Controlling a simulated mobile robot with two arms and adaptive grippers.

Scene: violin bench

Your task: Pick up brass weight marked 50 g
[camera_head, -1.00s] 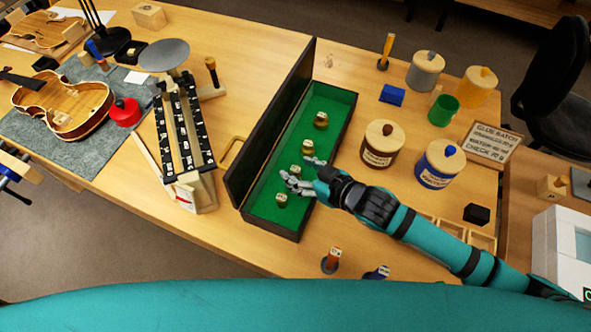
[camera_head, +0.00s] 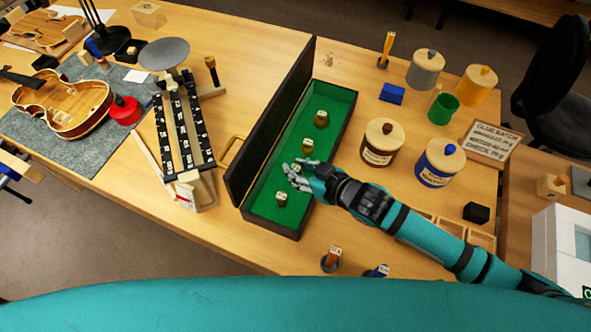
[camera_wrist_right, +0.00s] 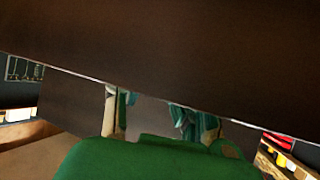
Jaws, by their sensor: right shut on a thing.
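An open dark case (camera_head: 349,115) with green lining stands mid-bench. Brass weights stand in it in a row: one at the far end (camera_head: 321,119), one nearer (camera_head: 307,146), one at the near end (camera_head: 281,199). Another brass weight (camera_head: 295,169) is between the fingers of my right gripper (camera_head: 292,169), which is shut on it low inside the case. The fingers partly cover it. I cannot read its marking or tell if it is off the lining. The right wrist view shows mostly dark and green surfaces, with no clear weight. My left gripper is not in view.
A brown-labelled jar (camera_head: 382,143) and a blue-labelled jar (camera_head: 439,165) stand right of the case, close to my right arm.

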